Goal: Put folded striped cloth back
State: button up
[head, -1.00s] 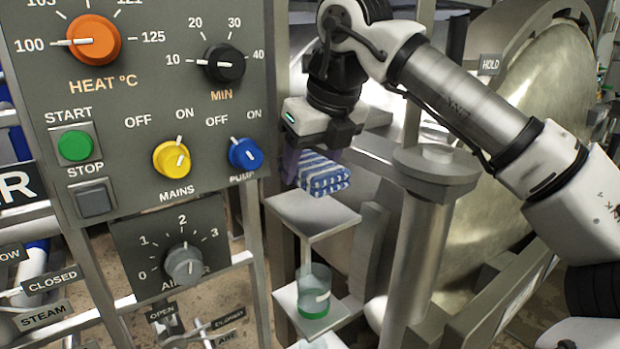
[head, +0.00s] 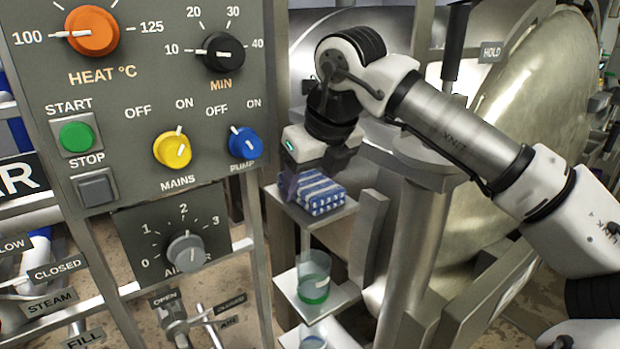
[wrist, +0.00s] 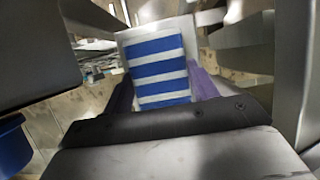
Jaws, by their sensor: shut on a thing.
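The folded cloth (head: 318,192) has blue and white stripes. In the head view it is at the upper small metal shelf (head: 338,214), low over the plate and seemingly resting on it. My gripper (head: 292,183) is shut on the cloth from its left and upper side. In the wrist view the cloth (wrist: 158,68) lies between the two purple fingertips (wrist: 160,92), with the pale shelf plate around its far end. The cloth's underside is hidden.
A control panel (head: 140,130) with knobs stands close on the left. A glass beaker with green liquid (head: 314,278) stands on the lower shelf (head: 340,297). A metal post (head: 412,240) and the large round steel door (head: 540,110) are to the right.

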jog(key=o, duration=0.9)
jog(key=shift+d+f, duration=0.1)
jog(key=shift+f, duration=0.15)
jog(key=shift+o, duration=0.2)
jog(key=shift+s, duration=0.1)
jog(key=shift+f, duration=0.1)
jog(key=shift+r+p, duration=0.3)
jog(key=shift+p, duration=0.2)
jog(key=b+v, duration=0.2)
jog(key=v, duration=1.2)
jog(key=shift+w+b, duration=0.3)
jog(key=shift+r, duration=0.15)
